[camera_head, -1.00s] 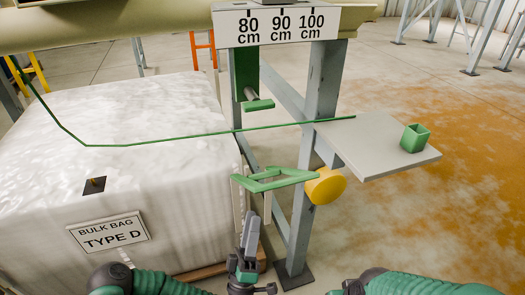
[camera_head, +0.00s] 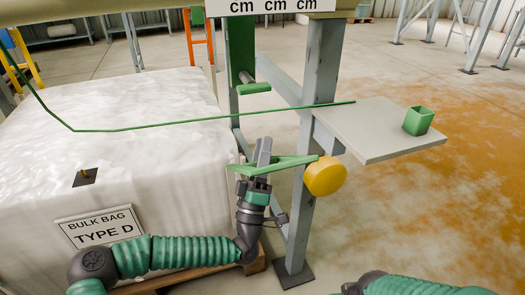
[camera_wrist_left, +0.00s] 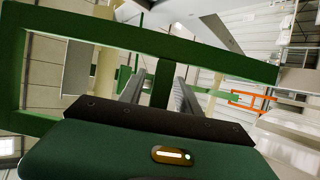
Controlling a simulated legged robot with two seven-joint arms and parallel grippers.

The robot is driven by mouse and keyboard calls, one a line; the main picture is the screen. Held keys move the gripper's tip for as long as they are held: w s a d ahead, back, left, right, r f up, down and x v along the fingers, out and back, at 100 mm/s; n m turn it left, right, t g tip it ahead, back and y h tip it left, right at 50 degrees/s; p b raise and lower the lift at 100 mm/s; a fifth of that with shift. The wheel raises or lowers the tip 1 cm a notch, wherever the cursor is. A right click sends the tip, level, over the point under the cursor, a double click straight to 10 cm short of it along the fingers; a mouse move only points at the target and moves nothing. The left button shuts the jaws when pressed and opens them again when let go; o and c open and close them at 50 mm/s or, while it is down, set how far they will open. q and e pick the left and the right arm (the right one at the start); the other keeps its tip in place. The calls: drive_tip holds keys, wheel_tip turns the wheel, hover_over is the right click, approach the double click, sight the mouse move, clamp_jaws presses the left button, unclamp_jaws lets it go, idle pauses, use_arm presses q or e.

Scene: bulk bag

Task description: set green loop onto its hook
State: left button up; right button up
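The green loop (camera_head: 292,162) is a flat angular band hanging beside the post, below the green bar-ended hook (camera_head: 254,88). The loop is off the hook. My left gripper (camera_head: 264,148) is at the loop's left part, pointing up. In the left wrist view the loop (camera_wrist_left: 200,53) spans the picture as a large dark green frame. The two grey fingers (camera_wrist_left: 160,92) stand apart there, with a green strip showing between them. Contact with the strip cannot be made out. My right gripper is out of view; only part of my right arm shows at the bottom.
The white bulk bag (camera_head: 120,115) fills the left on a wooden pallet. A yellow disc (camera_head: 325,176) sits by the grey post (camera_head: 312,135). A grey shelf (camera_head: 370,140) holds a green cup (camera_head: 418,120). A thin green line (camera_head: 180,123) crosses above the bag.

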use_arm(q)
clamp_jaws()
drive_tip(key=shift+f, duration=0.1)
idle(1.2)
